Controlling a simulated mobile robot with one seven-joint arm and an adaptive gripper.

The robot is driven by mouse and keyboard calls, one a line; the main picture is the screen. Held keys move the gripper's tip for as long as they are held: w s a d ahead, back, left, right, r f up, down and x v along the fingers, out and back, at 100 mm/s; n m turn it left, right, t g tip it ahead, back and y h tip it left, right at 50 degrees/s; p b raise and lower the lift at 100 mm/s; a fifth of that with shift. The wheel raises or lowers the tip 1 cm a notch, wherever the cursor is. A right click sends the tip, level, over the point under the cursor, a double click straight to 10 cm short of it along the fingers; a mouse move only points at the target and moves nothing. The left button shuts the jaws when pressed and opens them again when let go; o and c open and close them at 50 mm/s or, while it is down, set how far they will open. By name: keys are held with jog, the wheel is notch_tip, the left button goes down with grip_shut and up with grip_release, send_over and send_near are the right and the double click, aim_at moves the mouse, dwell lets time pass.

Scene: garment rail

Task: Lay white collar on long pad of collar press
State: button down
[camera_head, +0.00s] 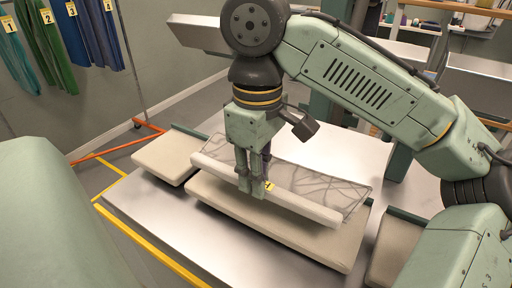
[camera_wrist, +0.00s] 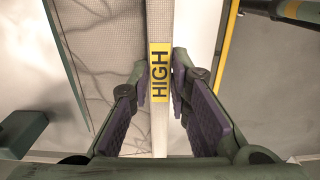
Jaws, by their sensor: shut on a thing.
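My gripper (camera_head: 256,192) points down over the middle of the press and is shut on the white collar (camera_head: 300,205). The collar shows as a long off-white strip with a grey, vein-patterned panel (camera_head: 325,188) along its far side. A yellow label reading HIGH (camera_wrist: 159,75) sits on the strip between the fingers in the wrist view. The collar lies lengthwise over the long beige pad (camera_head: 270,233), roughly parallel to it. It appears slightly above the pad; contact is hard to tell. The pad's far part is hidden under the collar.
A shorter beige pad (camera_head: 165,157) lies to the left and another (camera_head: 394,252) to the right, on a metal table (camera_head: 150,215). A yellow bar (camera_head: 150,245) runs along the table's near left edge. Numbered garments (camera_head: 60,45) hang on a rail at the back left.

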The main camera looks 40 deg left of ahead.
jog(key=b, duration=0.5)
send_over(262, 212)
notch_tip(262, 212, down, 5)
jog(key=shift+w+f, duration=0.1)
jog(key=shift+f, duration=0.95)
jog(key=shift+f+b, duration=0.3)
jog(key=shift+f, duration=0.1)
jog(key=c, duration=1.4)
grip_release()
jog(key=shift+r, duration=0.1)
notch_tip(262, 212, up, 12)
jog(key=shift+f, duration=0.1)
